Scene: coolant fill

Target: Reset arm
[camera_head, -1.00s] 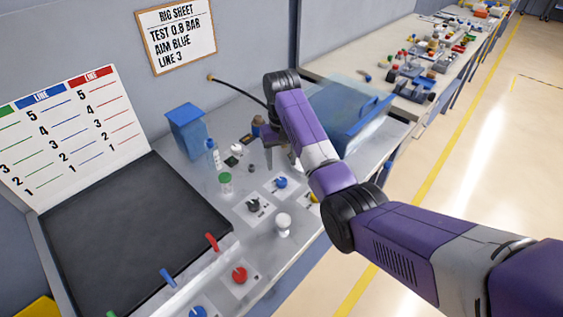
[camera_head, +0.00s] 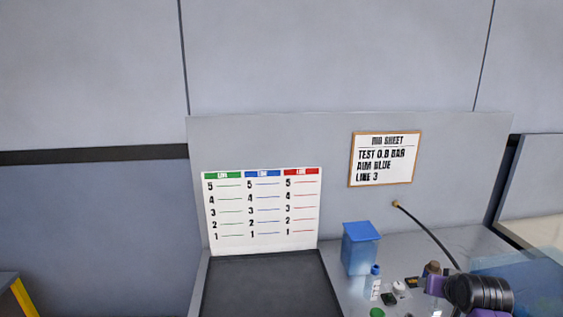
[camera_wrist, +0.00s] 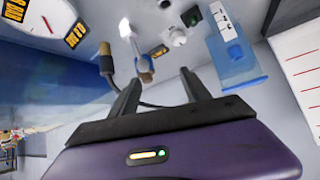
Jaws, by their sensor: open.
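My gripper (camera_wrist: 160,77) shows in the wrist view with its two dark fingers apart and nothing held between them. Part of my purple arm with its black joint shows at the bottom right of the head view, over the bench; the fingers cannot be made out clearly there.
The rig sheet (camera_head: 385,158) hangs on the back panel, reading test 0.8 bar, aim blue, line 3. A line chart (camera_head: 263,210) stands behind a dark tray (camera_head: 265,285). A black hose (camera_head: 428,232) leaves the panel. A translucent blue bin (camera_head: 530,280) is at the right.

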